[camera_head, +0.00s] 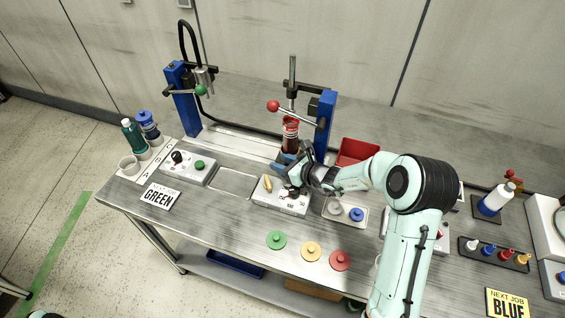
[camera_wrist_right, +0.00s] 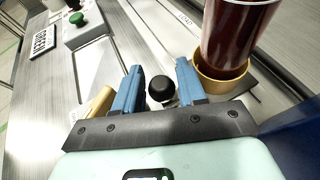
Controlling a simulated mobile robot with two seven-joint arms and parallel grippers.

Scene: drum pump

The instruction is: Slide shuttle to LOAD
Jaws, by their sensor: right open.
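My right gripper (camera_head: 283,163) is open over the bench, beside the base of the red bottle (camera_head: 290,134). In the right wrist view its two blue fingers (camera_wrist_right: 161,88) stand on either side of a black ball knob (camera_wrist_right: 161,88), with gaps visible at both sides. The dark red bottle (camera_wrist_right: 232,30) stands upright in an ochre ring holder (camera_wrist_right: 222,82), just right of the fingers. A LOAD label (camera_wrist_right: 187,20) lies along the track (camera_wrist_right: 143,27) beyond the knob. The shuttle's body is mostly hidden by the gripper. My left gripper is not in view.
A blue press column with a red-ball lever (camera_head: 273,106) stands right beside the bottle. A second blue column (camera_head: 184,97) stands at the track's left end. A control box (camera_head: 280,195) sits in front of my gripper. A red bin (camera_head: 357,151) is behind my right arm.

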